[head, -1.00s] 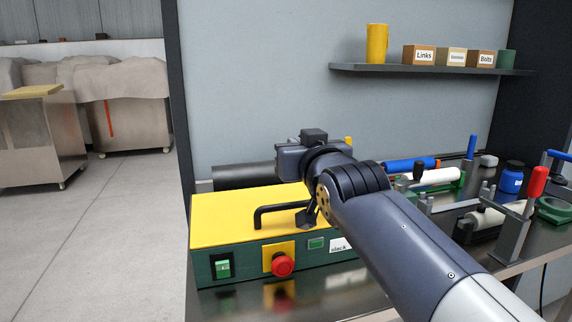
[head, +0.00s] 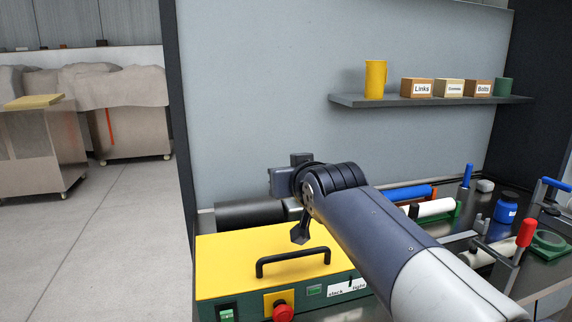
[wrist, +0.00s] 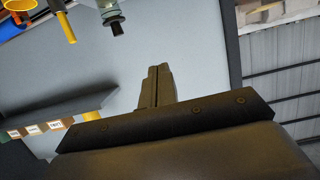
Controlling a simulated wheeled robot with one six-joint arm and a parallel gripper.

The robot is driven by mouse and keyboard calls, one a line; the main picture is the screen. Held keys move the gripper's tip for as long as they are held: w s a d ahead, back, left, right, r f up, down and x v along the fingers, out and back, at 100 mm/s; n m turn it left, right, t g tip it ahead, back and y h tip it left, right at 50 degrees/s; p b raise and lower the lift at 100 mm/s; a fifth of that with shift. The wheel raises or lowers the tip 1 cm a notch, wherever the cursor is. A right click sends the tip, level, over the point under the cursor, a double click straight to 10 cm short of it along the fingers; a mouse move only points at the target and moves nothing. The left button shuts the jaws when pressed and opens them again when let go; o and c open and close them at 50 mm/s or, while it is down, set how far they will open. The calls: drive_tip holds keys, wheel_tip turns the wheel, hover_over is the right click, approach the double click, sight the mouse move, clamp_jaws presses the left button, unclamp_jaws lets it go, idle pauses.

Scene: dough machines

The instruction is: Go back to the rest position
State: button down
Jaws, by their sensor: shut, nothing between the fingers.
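My gripper (head: 300,234) points down in the head view, above and behind the black handle (head: 292,256) of the yellow-topped green machine box (head: 240,262). Its fingers are closed together with nothing between them. In the wrist view the gripper (wrist: 158,86) also shows with its fingers side by side against a pale grey background. My arm reaches in from the lower right and covers part of the bench and the box's right end.
The box carries a red stop button (head: 283,312) and a green switch. A shelf (head: 430,101) on the back wall holds a yellow mug (head: 375,80) and labelled boxes. Rollers, a blue jar (head: 506,208) and clamps stand at right. Open floor lies left.

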drive_tip(key=w+p, duration=0.1)
drive_tip(key=r+g+p, duration=0.1)
drive_tip(key=p, duration=0.1)
drive_tip(key=shift+w+a, duration=0.25)
drive_tip(key=shift+w, duration=0.1)
drive_tip(key=shift+p, duration=0.35)
drive_tip(key=shift+f, duration=0.1)
